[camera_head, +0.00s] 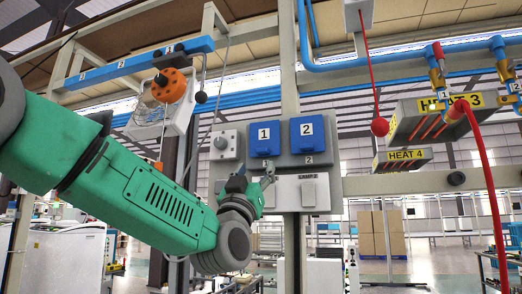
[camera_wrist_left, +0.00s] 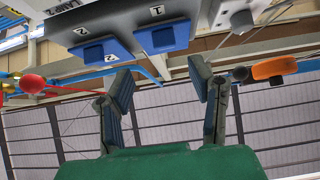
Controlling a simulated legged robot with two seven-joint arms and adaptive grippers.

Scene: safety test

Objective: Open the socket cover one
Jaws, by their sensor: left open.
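Socket cover one (camera_head: 264,147) is a blue lid with a white "1" label on a grey wall panel. It appears closed. It also shows in the left wrist view (camera_wrist_left: 172,38), upside down. Socket cover two (camera_head: 308,144), a similar blue lid labelled "2", is just to its right in the head view and also looks closed. My left gripper (camera_head: 254,186) is below cover one in the head view, near the light switches. In the left wrist view its two fingers (camera_wrist_left: 163,82) are spread with nothing between them. My right gripper is not in view.
A white switch plate (camera_head: 291,193) is below the sockets, and a grey round knob box (camera_head: 226,144) is to their left. An orange device (camera_head: 169,85) hangs at upper left. Red cables, a red ball (camera_head: 379,126) and heater boxes (camera_head: 433,117) are at right.

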